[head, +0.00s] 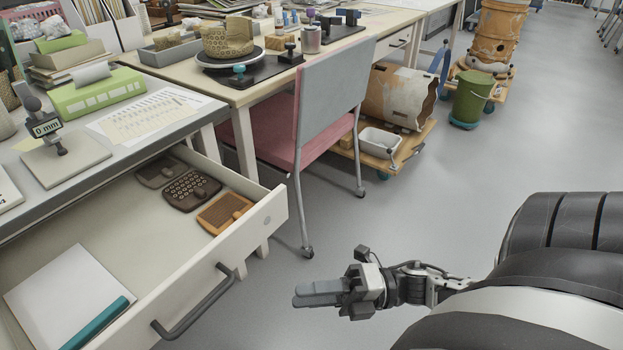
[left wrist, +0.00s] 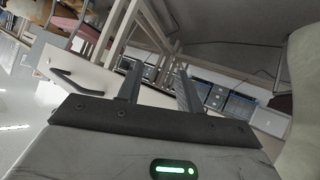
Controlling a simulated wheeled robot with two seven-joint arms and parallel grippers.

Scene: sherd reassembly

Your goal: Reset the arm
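My right gripper (head: 298,294) reaches in from the lower right of the head view, over the grey floor and to the right of the open drawer. Its two fingers point left and look close together or overlapping; the gap between them is hidden from this side. I see nothing held in it. My left gripper (left wrist: 158,72) shows only in the left wrist view. Its two fingers stand apart with nothing between them. Behind them a white drawer front with a dark handle (left wrist: 75,80) shows.
The drawer (head: 235,245) is pulled out, holding three patterned pieces (head: 192,190), white paper (head: 65,292) and a teal object (head: 97,322). A pink-seated chair (head: 335,95) stands beyond. A wooden dolly (head: 408,147) and a green bucket (head: 471,97) stand farther back. Open floor lies right of the drawer.

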